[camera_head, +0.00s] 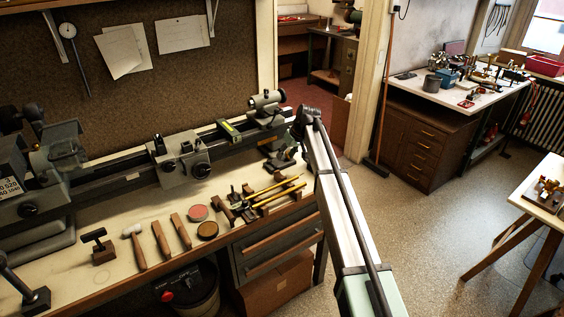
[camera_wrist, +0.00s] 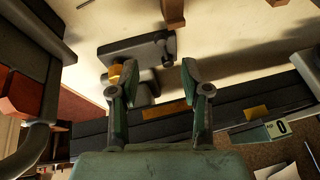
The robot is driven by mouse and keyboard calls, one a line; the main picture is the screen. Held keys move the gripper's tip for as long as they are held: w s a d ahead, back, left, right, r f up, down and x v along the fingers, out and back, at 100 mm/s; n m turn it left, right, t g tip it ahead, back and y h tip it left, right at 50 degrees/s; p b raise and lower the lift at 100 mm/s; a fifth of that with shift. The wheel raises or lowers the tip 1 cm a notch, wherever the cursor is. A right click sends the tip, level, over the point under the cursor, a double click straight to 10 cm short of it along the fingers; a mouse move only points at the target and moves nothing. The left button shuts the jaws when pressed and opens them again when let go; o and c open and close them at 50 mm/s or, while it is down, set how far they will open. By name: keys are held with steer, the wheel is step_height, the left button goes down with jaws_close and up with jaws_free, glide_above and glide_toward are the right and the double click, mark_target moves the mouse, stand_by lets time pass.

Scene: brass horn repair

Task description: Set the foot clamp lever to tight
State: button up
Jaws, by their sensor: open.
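In the wrist view my gripper (camera_wrist: 148,76) is open, its two green fingers apart with nothing between their tips. Just beyond the fingertips is a dark grey foot-like block (camera_wrist: 132,48) with a round end piece on its right. A small orange-brown piece (camera_wrist: 116,72) shows by the left fingertip. I cannot tell for sure which part is the clamp lever, or its setting. In the head view the dark block (camera_head: 281,160) is at the lathe bed's right end, below the end of my arm, and small.
The lathe bed (camera_head: 120,162) runs along the back of the bench. A yellow-green instrument (camera_head: 229,131) sits on it and also shows in the wrist view (camera_wrist: 262,131). Brass tubes (camera_head: 277,188), a hammer (camera_head: 135,240) and tins (camera_head: 198,212) lie in front. Open floor is at right.

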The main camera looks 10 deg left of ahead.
steer(key=shift+v, duration=1.95)
